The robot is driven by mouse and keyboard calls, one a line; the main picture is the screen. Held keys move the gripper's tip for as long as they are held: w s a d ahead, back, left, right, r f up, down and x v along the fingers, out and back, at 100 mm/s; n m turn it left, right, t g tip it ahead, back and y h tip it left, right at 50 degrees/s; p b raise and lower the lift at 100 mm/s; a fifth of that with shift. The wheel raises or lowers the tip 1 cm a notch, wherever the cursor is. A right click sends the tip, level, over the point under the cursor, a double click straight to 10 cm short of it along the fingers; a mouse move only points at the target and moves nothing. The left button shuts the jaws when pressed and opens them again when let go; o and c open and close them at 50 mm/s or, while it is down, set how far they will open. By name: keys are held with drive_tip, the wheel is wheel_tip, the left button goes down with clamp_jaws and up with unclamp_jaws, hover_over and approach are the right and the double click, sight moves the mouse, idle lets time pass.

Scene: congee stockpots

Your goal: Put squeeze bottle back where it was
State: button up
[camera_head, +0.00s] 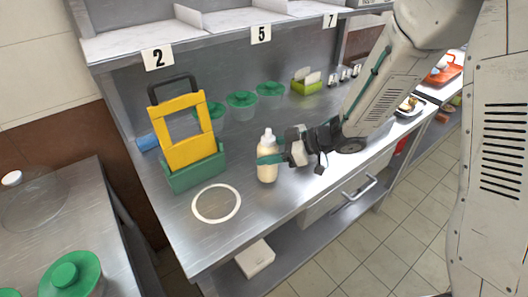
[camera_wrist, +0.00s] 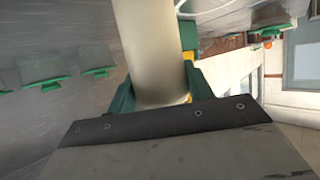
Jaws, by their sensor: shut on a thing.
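The squeeze bottle (camera_head: 267,172) is cream-coloured with a white nozzle. It is upright at the metal counter, behind and to the right of a white ring marking (camera_head: 216,204) on the counter top. I cannot tell whether its base touches the counter. My gripper (camera_head: 270,159) is shut on the bottle from the right, with green fingers around its upper body. In the wrist view, the bottle (camera_wrist: 148,50) stands between the two green fingers (camera_wrist: 155,92). The ring is empty.
A yellow and green holder (camera_head: 195,172) stands left of the bottle, close behind the ring. Several green-lidded containers (camera_head: 242,99) and a green box (camera_head: 306,86) line the back. A numbered shelf (camera_head: 215,36) overhangs the counter.

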drive_tip(key=shift+a+f, duration=0.3)
drive_tip(key=shift+f, duration=0.25)
drive_tip(key=shift+f, duration=0.2)
drive_tip(key=o, duration=0.7)
drive_tip(key=shift+r, duration=0.15)
